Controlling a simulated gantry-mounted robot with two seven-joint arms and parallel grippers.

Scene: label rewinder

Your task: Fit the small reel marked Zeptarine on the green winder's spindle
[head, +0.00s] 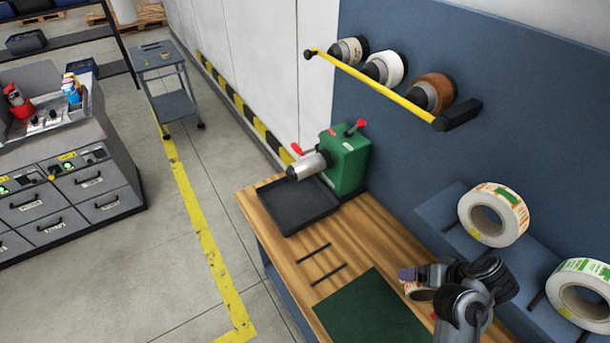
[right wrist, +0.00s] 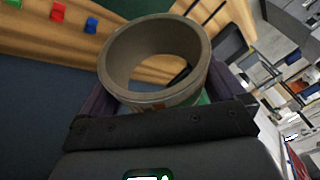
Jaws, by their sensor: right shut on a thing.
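The green winder (head: 349,160) stands at the far end of the wooden bench, and its grey spindle (head: 308,166) points left over a black tray. My right gripper (head: 412,279) is low over the bench's near right part, beside the green mat. It is shut on a small reel (head: 419,293), an open ring that also shows between the jaws in the right wrist view (right wrist: 203,75). The reel is apart from the spindle. Its marking cannot be read, and the arm partly hides it in the head view. My left gripper is not in view.
The black tray (head: 286,217) lies below the spindle. Two large label reels (head: 518,213) (head: 564,290) stand on a blue rack at right. A yellow bar (head: 375,87) fronts several wall reels. The green mat (head: 370,312) and the bench between it and the tray look clear apart from two dark strips.

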